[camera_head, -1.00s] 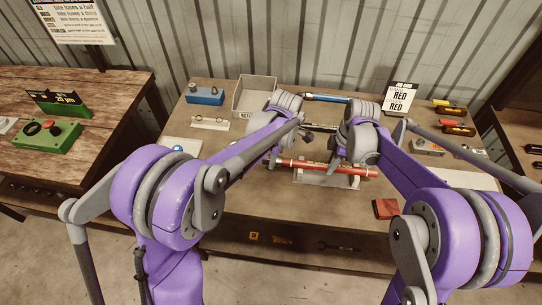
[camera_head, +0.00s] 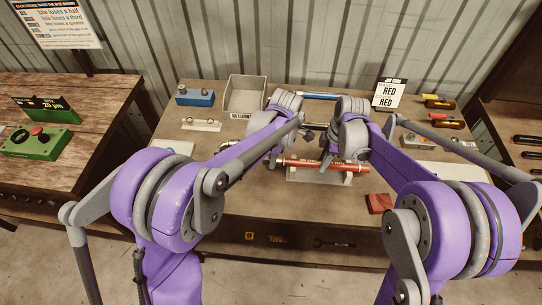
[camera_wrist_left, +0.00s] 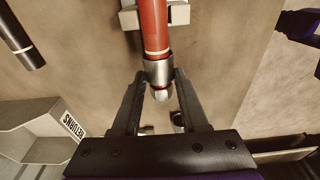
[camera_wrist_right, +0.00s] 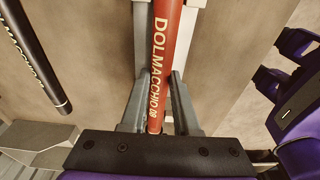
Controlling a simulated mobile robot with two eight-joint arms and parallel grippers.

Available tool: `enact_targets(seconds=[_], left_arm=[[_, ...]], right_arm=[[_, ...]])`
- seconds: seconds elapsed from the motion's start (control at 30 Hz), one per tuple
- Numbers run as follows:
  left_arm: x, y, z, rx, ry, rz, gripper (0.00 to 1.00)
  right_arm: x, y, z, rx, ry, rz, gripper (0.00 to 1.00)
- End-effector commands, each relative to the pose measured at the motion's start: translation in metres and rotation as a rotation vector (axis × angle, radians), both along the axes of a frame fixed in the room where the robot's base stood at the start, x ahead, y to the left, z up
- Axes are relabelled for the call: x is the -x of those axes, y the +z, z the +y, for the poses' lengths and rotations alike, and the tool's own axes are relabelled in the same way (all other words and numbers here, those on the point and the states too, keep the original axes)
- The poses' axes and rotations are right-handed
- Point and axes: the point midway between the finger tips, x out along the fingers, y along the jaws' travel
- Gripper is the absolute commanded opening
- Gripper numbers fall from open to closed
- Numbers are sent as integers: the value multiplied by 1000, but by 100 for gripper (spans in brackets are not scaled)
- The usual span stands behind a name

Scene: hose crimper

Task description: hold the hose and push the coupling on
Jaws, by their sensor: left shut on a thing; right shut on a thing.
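A red hose (camera_head: 345,166) with "DOLMACCHIO" lettering lies along a pale cradle (camera_head: 318,178) on the bench. The right wrist view shows the hose (camera_wrist_right: 166,45) between the fingers of my right gripper (camera_wrist_right: 158,80), which is shut on it. In the left wrist view a silvery metal coupling (camera_wrist_left: 158,70) is in line with the hose end, just below a pale ring on the hose. My left gripper (camera_wrist_left: 161,80) is shut around the coupling. Coupling and hose meet without a visible gap; how deep the hose sits inside is hidden.
A grey open bin (camera_head: 245,95) marked "RETURNS" and a blue box (camera_head: 195,96) stand at the back left. A dark hose (camera_wrist_left: 20,40) lies beside my left gripper. A sign reading "RED" (camera_head: 390,92) stands at the back right. A red block (camera_head: 379,203) lies near the front edge.

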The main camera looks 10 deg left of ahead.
Motion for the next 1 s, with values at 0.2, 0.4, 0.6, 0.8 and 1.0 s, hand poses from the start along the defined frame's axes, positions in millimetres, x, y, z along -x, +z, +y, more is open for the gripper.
enact_targets(seconds=[0.2,0.4,0.6,0.8,1.0], left_arm=[[0,0,-6,5,-2,0,51],[0,0,-5,2,-1,0,78],[0,0,-5,1,-1,0,78],[0,13,-6,1,-1,0,78],[1,53,-11,1,-2,0,78]], right_arm=[[0,0,3,-6,3,1,0],[0,0,2,-5,2,1,0],[0,0,2,-4,1,0,0],[0,0,1,-3,1,0,0],[0,0,1,-2,0,0,0]])
